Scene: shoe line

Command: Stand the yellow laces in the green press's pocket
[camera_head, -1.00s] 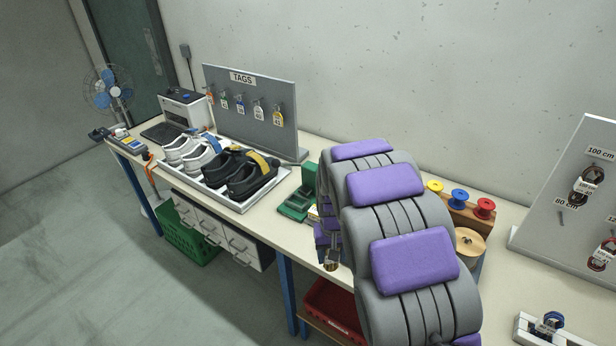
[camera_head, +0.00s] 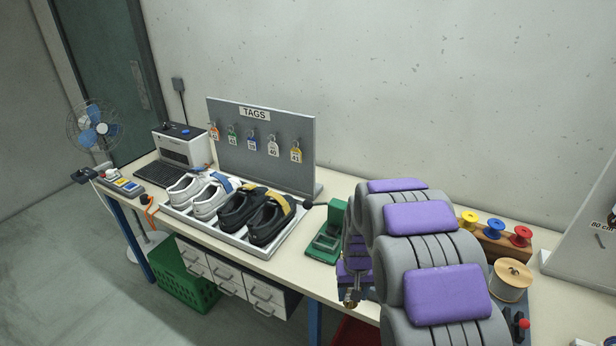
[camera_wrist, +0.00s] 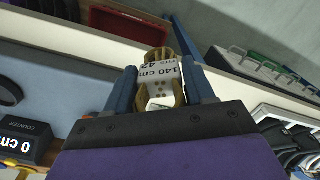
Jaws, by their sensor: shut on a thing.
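The green press (camera_head: 329,238) stands on the bench, right of the shoe tray and just left of my arm. Its pocket cannot be made out at this size. In the wrist view my gripper (camera_wrist: 162,88) is shut on the yellow laces (camera_wrist: 181,42), a tan-yellow bundle with a white label reading 140 cm and 42. The bundle sits between the two dark blue fingers. In the head view my gripper (camera_head: 352,291) is small and partly hidden by my arm, near the bench's front edge, in front of the press in the picture.
A white tray (camera_head: 210,231) of white and black shoes stands left of the press, before the TAGS board (camera_head: 262,145). Coloured spools (camera_head: 493,230) and a twine roll (camera_head: 511,279) stand right of my arm. A black counter (camera_wrist: 27,139) shows in the wrist view.

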